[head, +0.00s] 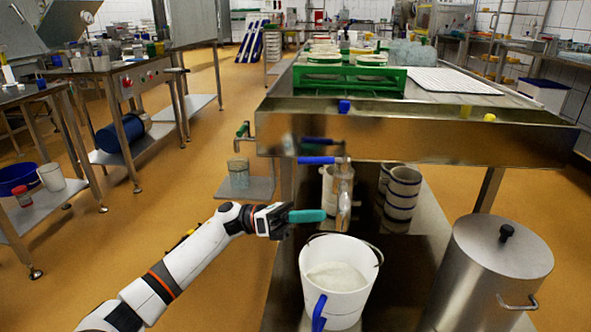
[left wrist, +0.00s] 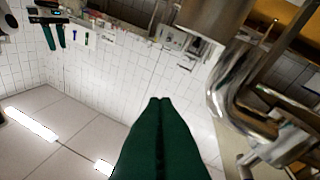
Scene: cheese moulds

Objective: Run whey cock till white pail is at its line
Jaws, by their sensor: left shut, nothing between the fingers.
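The white pail (head: 345,303) stands below the front of the steel table, with pale contents inside and a blue grip hanging on its near side. I cannot make out a fill line. Above it is the whey cock (head: 343,190), a steel pipe with a blue lever (head: 316,160) pointing left. I cannot tell whether whey is flowing. My left gripper (head: 322,215) is shut and empty, its green fingers just left of the spout, below the lever and above the pail. In the left wrist view, the shut fingers (left wrist: 160,103) point up beside the bent steel pipe (left wrist: 228,90). My right gripper is not in view.
A lidded steel drum (head: 495,265) stands right of the pail. Ringed moulds (head: 402,193) stand under the table. A second cock with a green handle (head: 242,128) is above a clear jar (head: 238,168) at left. A green rack (head: 348,82) sits on the tabletop.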

